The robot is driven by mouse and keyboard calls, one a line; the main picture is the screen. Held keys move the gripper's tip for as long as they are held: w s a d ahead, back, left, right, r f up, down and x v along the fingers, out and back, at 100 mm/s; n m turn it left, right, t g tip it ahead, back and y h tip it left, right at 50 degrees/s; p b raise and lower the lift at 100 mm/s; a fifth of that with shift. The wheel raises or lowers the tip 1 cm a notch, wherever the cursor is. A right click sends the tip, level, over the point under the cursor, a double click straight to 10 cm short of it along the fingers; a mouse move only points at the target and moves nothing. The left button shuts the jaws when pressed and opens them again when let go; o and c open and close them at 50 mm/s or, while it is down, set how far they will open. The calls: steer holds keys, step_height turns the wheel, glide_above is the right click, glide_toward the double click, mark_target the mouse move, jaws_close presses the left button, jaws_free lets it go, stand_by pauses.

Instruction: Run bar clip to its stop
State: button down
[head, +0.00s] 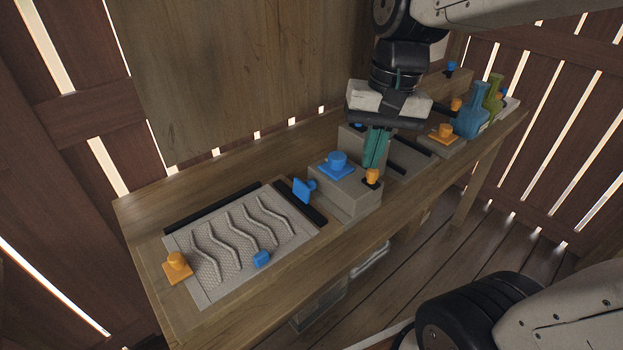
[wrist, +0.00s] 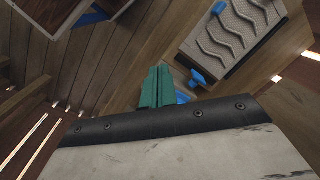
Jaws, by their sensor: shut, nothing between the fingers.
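My gripper (head: 375,160) points down with its green fingers together and empty. It appears over the right end of a grey box, close to an orange knob (head: 372,176); I cannot tell whether they touch. A blue clip-like piece (head: 303,190) stands at a dark bar (head: 314,212) beside the ridged grey panel (head: 232,262). I cannot tell for certain that this is the bar clip. The wrist view shows the shut fingers (wrist: 157,88), with a blue part partly hidden behind them and another blue piece (wrist: 197,77) beside the ridged panel.
The grey box carries a blue knob (head: 337,160). A blue block (head: 262,259) and an orange knob (head: 177,265) sit at the panel's edges. Blue (head: 472,112) and green (head: 492,98) bottles stand at the bench's far right. The bench's left end (head: 140,215) is bare.

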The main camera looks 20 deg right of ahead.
steer(key=w+d+f+m+g+y, duration=0.15)
steer(key=w+f+m, duration=0.3)
steer(key=w, duration=0.65)
steer(key=m+y, duration=0.2)
steer(key=m, duration=0.3)
glide_toward(306, 189)
steer(key=d+r, duration=0.2)
steer(key=d, duration=0.1)
steer(key=shift+w+d, duration=0.1)
steer(key=shift+w+f, duration=0.1)
steer(key=shift+f, duration=0.25)
steer(key=x, duration=0.9)
steer(key=shift+f, duration=0.25)
steer(key=shift+h, duration=0.25)
